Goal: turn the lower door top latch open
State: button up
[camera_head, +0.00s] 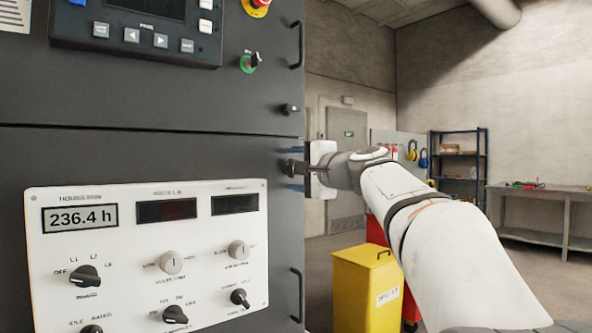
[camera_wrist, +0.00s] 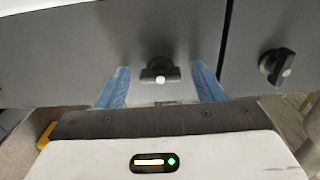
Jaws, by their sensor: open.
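The lower door top latch (camera_wrist: 160,75) is a small dark knob with a bar handle and a pale dot, just below the seam between the two doors. In the wrist view its bar lies crosswise, between my fingers. My gripper (camera_wrist: 160,70) is open, with one blue finger on each side of the latch and a visible gap to each. In the head view my gripper (camera_head: 300,168) is at the right edge of the lower door (camera_head: 150,160), at the latch; the fingers are mostly hidden there.
A similar latch (camera_wrist: 277,67) sits across the seam on the upper door (camera_head: 150,95). Door handles stick out along the right edge, including a lower handle (camera_head: 296,295). A white control panel (camera_head: 120,240) with knobs fills the lower door. A yellow bin (camera_head: 362,295) stands behind my arm.

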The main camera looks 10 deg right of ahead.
jog(key=v, duration=0.8)
jog(key=shift+a, duration=0.1)
dwell(0.3)
